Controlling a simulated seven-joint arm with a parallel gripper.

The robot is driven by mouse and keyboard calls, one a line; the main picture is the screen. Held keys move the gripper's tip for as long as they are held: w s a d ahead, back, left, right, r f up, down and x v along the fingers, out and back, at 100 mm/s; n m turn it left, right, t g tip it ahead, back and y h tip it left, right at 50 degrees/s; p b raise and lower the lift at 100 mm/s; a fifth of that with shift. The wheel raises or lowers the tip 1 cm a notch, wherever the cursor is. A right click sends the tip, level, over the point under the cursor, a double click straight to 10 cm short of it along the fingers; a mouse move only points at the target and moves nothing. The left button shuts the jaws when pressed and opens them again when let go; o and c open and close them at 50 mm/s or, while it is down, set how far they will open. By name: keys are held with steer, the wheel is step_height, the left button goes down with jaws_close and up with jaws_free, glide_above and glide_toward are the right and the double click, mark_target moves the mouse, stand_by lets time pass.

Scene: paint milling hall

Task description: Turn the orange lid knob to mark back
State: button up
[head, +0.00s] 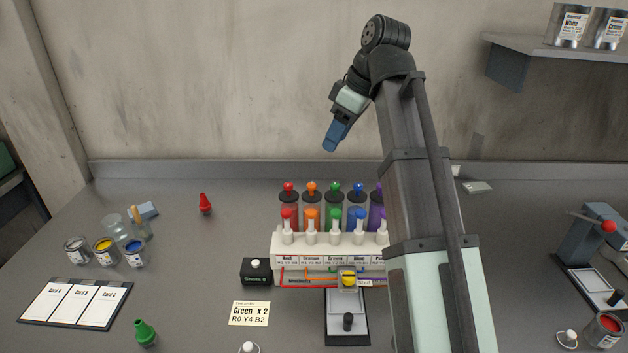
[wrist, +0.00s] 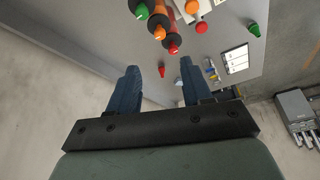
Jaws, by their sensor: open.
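The orange lid knob (head: 312,186) is a small ball on the dark lid of the orange canister, second from the left in a row of canisters on a white dispenser rack (head: 330,243). It also shows in the wrist view (wrist: 158,33), between the green and red knobs. Its marks are too small to read in either view, so I cannot tell where it points. My gripper (head: 329,147) is above and behind the rack, slightly right of the orange knob and apart from it. In the wrist view its two blue fingers (wrist: 159,76) are spread with nothing between them.
Red (head: 289,187), green (head: 335,187) and blue (head: 359,187) lid knobs stand close beside the orange one. My arm hides the rack's right end. A red bottle (head: 205,204), paint jars (head: 103,250) and a card board (head: 75,303) are at left. A shelf (head: 550,50) hangs upper right.

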mark_target(312, 184)
steer(key=x, duration=1.3)
steer(key=shift+a+f, duration=0.1)
steer(key=shift+f, duration=0.3)
steer(key=shift+c, duration=0.5)
jaws_close()
